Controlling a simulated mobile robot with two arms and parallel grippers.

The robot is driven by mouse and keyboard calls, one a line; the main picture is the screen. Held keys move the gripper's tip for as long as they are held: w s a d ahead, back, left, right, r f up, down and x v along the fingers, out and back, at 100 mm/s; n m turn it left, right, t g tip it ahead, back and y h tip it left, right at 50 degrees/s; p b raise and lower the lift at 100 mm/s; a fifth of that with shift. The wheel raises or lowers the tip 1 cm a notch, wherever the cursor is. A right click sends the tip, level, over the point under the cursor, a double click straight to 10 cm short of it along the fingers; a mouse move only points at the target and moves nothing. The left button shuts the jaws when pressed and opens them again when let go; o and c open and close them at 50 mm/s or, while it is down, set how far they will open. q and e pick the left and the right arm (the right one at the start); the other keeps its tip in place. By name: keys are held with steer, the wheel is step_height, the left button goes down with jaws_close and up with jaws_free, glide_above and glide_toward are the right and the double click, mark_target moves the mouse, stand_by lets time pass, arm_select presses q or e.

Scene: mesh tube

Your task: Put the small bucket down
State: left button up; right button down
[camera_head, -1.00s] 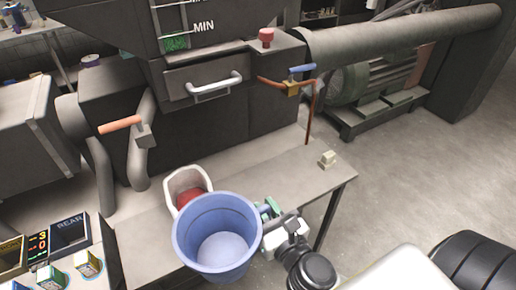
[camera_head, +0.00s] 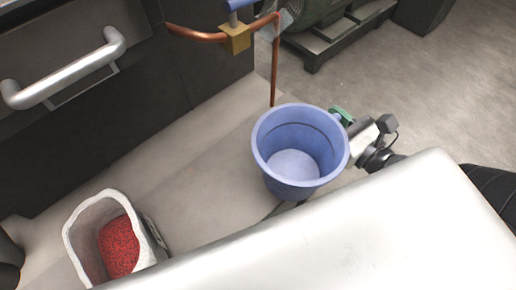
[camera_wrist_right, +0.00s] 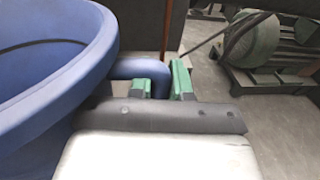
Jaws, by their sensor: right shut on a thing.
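The small blue bucket (camera_head: 293,172) is upright and empty near the right end of the grey table in the head view. I cannot tell whether its bottom touches the table. My right gripper (camera_head: 344,116) is at the bucket's right side, shut on its handle. In the right wrist view, the green fingers of the right gripper (camera_wrist_right: 163,80) close around the blue handle (camera_wrist_right: 138,68), with the bucket wall (camera_wrist_right: 60,70) filling the left side. My left gripper is not in view.
A white container (camera_head: 75,235) with red granules (camera_head: 119,246) stands on the table (camera_head: 190,190) at lower left. Bare tabletop lies between it and the bucket. A dark machine with a metal handle (camera_head: 65,72) stands behind. A copper pipe (camera_head: 274,75) comes down behind the bucket.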

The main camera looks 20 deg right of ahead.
steer(key=w+a+f, duration=0.2)
steer(key=w+f, duration=0.1)
steer(key=w+a+f+b, duration=0.1)
steer(key=w+a+f, duration=0.1)
steer(key=w+f, duration=0.1)
steer(key=w+a+f, duration=0.2)
steer(key=a+f, duration=0.1)
steer(key=f, duration=0.2)
steer(key=shift+w, duration=0.4)
steer(key=shift+a+r, duration=0.1)
steer(key=shift+r, duration=0.05)
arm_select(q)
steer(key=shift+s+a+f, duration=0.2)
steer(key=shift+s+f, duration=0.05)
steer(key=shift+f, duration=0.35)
